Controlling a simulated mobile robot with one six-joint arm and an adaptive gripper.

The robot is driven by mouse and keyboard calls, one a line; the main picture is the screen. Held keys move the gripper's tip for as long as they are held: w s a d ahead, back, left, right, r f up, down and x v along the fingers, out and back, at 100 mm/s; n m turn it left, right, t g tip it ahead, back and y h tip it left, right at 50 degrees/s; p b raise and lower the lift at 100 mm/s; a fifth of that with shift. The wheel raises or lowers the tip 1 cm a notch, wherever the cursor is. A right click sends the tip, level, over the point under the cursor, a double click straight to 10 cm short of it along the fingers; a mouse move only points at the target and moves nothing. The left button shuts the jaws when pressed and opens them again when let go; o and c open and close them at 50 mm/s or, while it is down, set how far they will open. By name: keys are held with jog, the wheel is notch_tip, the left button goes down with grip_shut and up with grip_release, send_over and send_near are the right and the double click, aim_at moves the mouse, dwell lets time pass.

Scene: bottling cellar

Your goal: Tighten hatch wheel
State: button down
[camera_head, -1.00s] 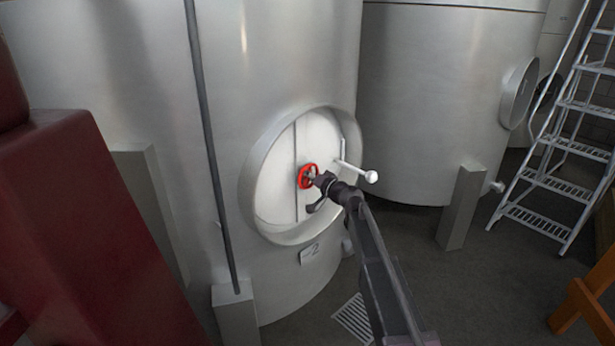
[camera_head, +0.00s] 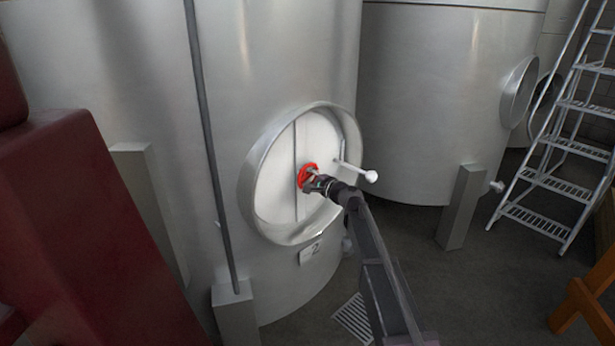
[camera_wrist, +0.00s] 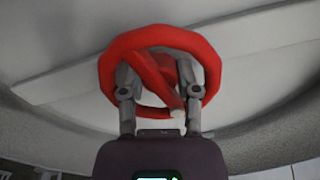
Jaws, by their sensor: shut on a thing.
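The red hatch wheel (camera_head: 306,172) sits at the middle of the round pale hatch door (camera_head: 274,190) on the large steel tank. In the wrist view the wheel (camera_wrist: 209,53) fills the upper middle, with its rim, a slanted spoke and the hub showing. My gripper (camera_wrist: 160,88) has one finger at each side of the wheel's lower inner part, overlapping the rim in the picture. It is shut on the wheel. In the head view my gripper (camera_head: 314,181) hides the wheel's lower right part.
A handle with a white knob (camera_head: 371,176) sticks out of the hatch just right of my arm. The hatch's raised steel collar (camera_head: 262,150) surrounds the door. A dark vertical pipe (camera_head: 205,120) runs left of it. A ladder (camera_head: 560,150) stands far right.

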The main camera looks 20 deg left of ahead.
jog(key=shift+m, duration=1.2)
jog(key=shift+c, duration=1.6)
grip_release()
jog(key=shift+d, duration=0.1)
jog(key=v, duration=1.2)
jog(key=shift+s, duration=0.1)
